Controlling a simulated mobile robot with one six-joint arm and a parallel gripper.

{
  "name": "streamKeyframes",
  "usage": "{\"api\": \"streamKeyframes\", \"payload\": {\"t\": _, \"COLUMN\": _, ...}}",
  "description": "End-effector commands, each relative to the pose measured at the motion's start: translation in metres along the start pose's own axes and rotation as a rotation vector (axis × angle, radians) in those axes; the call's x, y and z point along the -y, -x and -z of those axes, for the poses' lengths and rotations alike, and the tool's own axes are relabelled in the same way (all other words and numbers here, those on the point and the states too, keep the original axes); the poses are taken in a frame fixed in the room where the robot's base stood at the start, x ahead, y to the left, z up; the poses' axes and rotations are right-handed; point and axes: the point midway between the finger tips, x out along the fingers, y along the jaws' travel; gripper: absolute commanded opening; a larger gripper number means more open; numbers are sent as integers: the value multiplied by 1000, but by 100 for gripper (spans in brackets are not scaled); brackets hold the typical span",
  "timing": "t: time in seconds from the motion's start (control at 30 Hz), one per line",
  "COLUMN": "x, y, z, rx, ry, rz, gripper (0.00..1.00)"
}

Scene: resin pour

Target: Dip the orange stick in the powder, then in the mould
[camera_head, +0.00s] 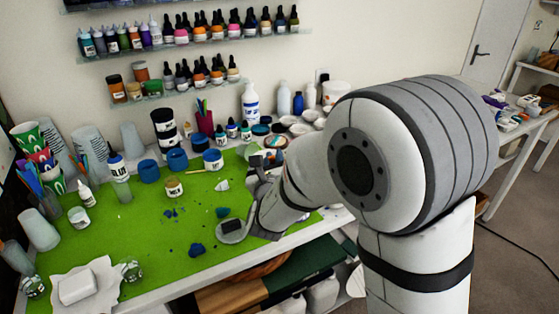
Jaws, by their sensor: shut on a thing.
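My gripper (262,166) is over the back right part of the green mat (130,234), near the jars at the back. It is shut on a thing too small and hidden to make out. I cannot pick out the orange stick; my wrist and arm cover part of this area. A small jar with a pale label (174,188) stands left of my gripper. I cannot tell which container holds the powder. I cannot identify the mould for certain.
Blue-lidded jars (213,160) stand close left of my gripper. Loose dark blue pieces (196,250) lie on the mat. Cups (39,230) crowd the left edge, with a white block (77,287) on paper at front left. Bottle shelves (196,89) line the wall.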

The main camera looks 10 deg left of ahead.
Motion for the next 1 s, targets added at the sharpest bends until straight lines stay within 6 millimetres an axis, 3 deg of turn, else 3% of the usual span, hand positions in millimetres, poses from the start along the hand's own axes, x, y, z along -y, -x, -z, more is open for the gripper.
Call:
{"api": "streamKeyframes", "payload": {"t": 0.43, "x": 0, "y": 0, "z": -2, "rx": 1, "ry": 0, "rz": -1, "gripper": 0}}
{"api": "streamKeyframes", "payload": {"t": 0.83, "x": 17, "y": 0, "z": -42, "rx": 2, "ry": -1, "rz": -1, "gripper": 0}}
{"api": "streamKeyframes", "payload": {"t": 1.0, "x": 19, "y": 0, "z": -47, "rx": 1, "ry": 0, "rz": -2, "gripper": 0}}
